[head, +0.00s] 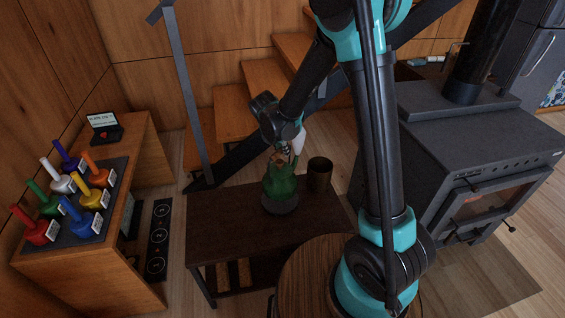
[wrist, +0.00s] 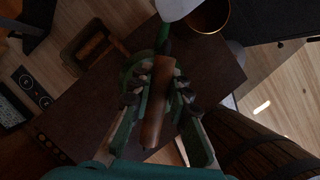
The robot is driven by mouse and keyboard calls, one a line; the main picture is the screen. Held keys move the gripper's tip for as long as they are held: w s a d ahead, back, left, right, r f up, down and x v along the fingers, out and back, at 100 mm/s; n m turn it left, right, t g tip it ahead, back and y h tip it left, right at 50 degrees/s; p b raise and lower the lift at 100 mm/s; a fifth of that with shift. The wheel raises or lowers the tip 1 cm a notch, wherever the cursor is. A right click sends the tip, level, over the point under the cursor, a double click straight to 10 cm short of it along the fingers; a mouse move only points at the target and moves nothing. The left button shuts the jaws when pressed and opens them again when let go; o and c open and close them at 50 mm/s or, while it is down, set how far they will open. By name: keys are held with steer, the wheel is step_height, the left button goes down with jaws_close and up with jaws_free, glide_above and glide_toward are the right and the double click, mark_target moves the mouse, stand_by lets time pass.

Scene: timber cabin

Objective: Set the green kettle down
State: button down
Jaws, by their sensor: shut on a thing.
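The green kettle (head: 281,181) is upright over the dark table (head: 225,225) in the head view, with a darker grey bottom. I cannot tell whether its bottom touches the tabletop. My gripper (head: 283,157) is above it, shut on its brown wooden handle. In the wrist view the handle (wrist: 158,103) runs between the fingers of my gripper (wrist: 160,95), and they hide much of the green body (wrist: 130,70) below.
A round wooden barrel (head: 305,275) is in front, and a black stove (head: 460,140) to the right. A side bench (head: 145,185) with coloured bells is left. The table's left part is clear.

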mark_target(282, 160)
steer(key=shift+f, duration=3.05)
steer(key=c, duration=1.4)
jaws_free()
steer(key=shift+c, duration=0.2)
steer(key=v, duration=1.2)
steer(key=shift+s+d, duration=0.1)
steer(key=s+d+m+y, duration=0.1)
steer(key=s+d+m, duration=0.8)
steer(key=d+m, duration=0.3)
steer(key=s+d+m+y, duration=0.1)
steer(key=s+d+m, duration=0.7)
steer(key=d+m, duration=0.5)
steer(key=m, duration=0.4)
steer(key=shift+s+f+t+y, duration=0.2)
steer(key=shift+s+t+y, duration=0.1)
steer(key=shift+s, duration=0.1)
